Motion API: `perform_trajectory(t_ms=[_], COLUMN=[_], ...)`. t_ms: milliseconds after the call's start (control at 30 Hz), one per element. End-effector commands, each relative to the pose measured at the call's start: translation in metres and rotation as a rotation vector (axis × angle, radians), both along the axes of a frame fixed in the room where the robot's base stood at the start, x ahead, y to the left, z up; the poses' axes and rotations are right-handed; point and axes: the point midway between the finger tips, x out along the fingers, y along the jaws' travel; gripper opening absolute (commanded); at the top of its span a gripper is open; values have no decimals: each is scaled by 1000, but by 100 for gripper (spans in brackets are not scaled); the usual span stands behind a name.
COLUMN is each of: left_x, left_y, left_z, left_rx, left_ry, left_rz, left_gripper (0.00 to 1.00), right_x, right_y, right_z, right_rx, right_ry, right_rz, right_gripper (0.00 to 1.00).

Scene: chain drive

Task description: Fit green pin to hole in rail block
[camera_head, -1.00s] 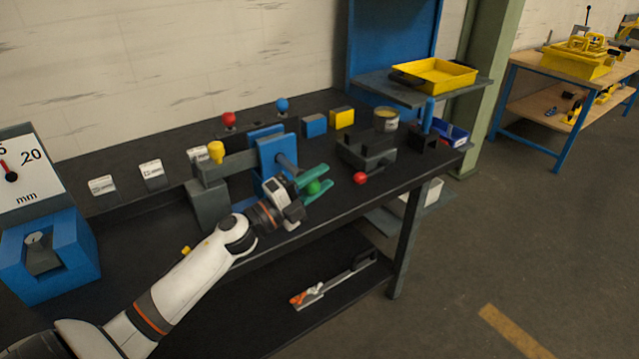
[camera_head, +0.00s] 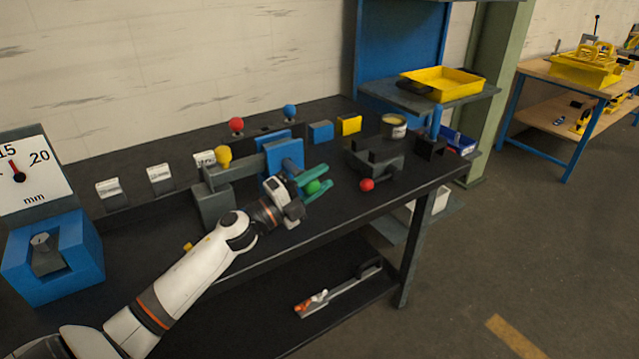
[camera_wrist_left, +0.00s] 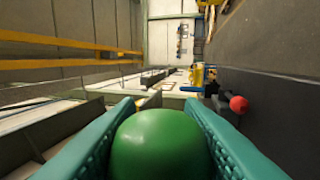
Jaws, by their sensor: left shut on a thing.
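My left gripper (camera_head: 316,183) has teal fingers and is shut on the green pin, whose round green head (camera_head: 312,187) shows between the fingertips. In the left wrist view the green head (camera_wrist_left: 160,145) fills the space between both fingers. The pin's shank is not visible. The gripper is above the front part of the dark bench, in front of and slightly right of the blue block (camera_head: 285,156) on the grey rail (camera_head: 245,170). A yellow-headed pin (camera_head: 223,156) stands at the rail's left end. I cannot make out the hole. My right gripper is not in view.
A dark grey fixture (camera_head: 375,160) with a red ball (camera_head: 366,185) stands to the right of the gripper. A dial gauge on a blue base (camera_head: 60,262) is at the left. Red and blue knobs, small blocks and a can stand behind.

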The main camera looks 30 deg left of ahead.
Motion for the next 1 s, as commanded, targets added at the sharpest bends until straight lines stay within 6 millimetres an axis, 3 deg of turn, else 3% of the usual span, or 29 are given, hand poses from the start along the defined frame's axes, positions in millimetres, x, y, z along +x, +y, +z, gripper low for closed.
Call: perform_trajectory(t_ms=[1000], left_x=[10], left_y=[24], left_z=[1], left_rx=[1], left_ry=[-2], left_rz=[1], left_gripper=[4], right_x=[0], right_y=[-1], right_z=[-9], right_rx=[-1], right_ry=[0], right_rz=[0], right_gripper=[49])
